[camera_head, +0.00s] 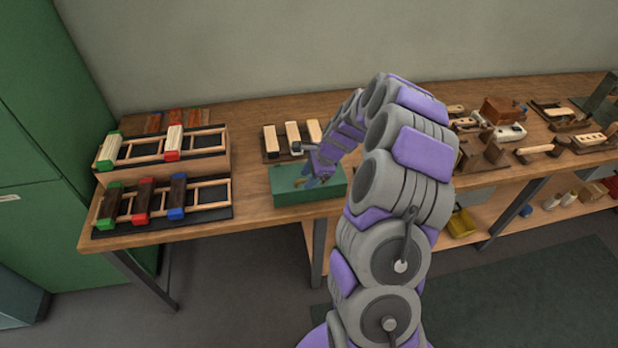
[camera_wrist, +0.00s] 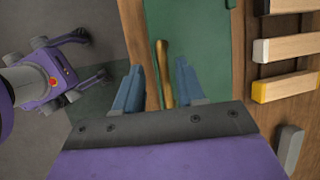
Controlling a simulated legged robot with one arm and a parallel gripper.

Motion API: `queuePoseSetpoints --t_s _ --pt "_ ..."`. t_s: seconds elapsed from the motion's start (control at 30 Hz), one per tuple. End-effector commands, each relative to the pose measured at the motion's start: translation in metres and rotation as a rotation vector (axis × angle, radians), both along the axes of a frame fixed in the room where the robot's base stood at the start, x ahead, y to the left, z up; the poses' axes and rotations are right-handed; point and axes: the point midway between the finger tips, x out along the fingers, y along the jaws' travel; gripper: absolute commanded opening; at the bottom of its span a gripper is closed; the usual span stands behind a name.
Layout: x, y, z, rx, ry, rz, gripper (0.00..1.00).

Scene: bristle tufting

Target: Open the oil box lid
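The oil box is a green box (camera_head: 290,196) at the front edge of the workbench in the head view. Its green lid (camera_wrist: 212,35) looks flat and closed in the wrist view. A brass-coloured bar handle (camera_wrist: 164,70) shows along the lid's front side. My gripper (camera_head: 314,181) is over the box, pointing down at it. In the wrist view my gripper (camera_wrist: 158,80) has its two blue fingers apart, with the handle between them.
Pale wooden blocks (camera_head: 292,133) sit in a holder just behind the box. Racks with coloured blocks (camera_head: 140,203) stand at the left. Wooden tools and blocks (camera_head: 500,130) lie at the right. Bare bench top (camera_head: 250,193) shows left of the box.

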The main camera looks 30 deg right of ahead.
Motion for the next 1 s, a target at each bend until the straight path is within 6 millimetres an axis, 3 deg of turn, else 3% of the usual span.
queuePoseSetpoints --t_s 0.27,0.7,1.0 --pt "0.0 -0.005 -0.003 0.005 0.001 -0.002 0.39" --pt "0.0 0.003 -0.001 -0.001 0.002 -0.001 0.0" --pt "0.0 -0.003 -0.003 0.002 0.003 -0.001 0.0"
